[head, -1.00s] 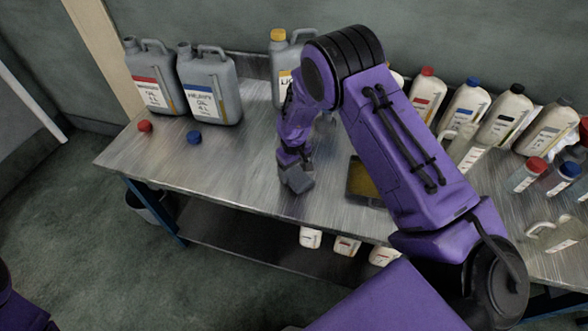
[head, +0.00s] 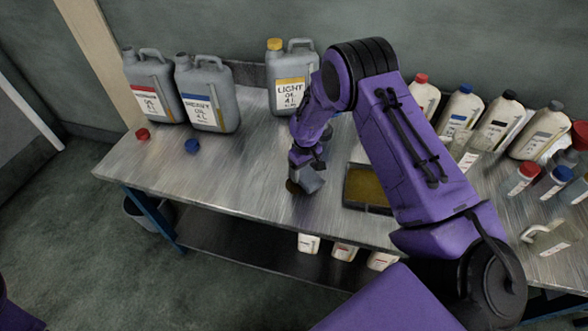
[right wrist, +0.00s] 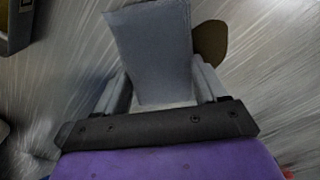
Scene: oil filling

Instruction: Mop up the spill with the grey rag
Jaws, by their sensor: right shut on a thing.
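My right gripper (head: 308,172) is shut on the grey rag (head: 309,183), low over the metal table. In the right wrist view the rag (right wrist: 150,50) stands as a flat grey piece between the two fingers. The spill is a small brown patch (head: 292,187) on the tabletop, just left of the rag and partly hidden by it. In the right wrist view the spill (right wrist: 210,42) shows behind the rag's right edge. I cannot tell whether the rag touches the table. My left gripper is out of view.
A dark tray with amber liquid (head: 366,186) sits right of the gripper. Grey canisters (head: 208,95) stand along the back left, with a red cap (head: 142,134) and a blue cap (head: 192,146) before them. Several bottles (head: 500,120) crowd the right. The left front tabletop is clear.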

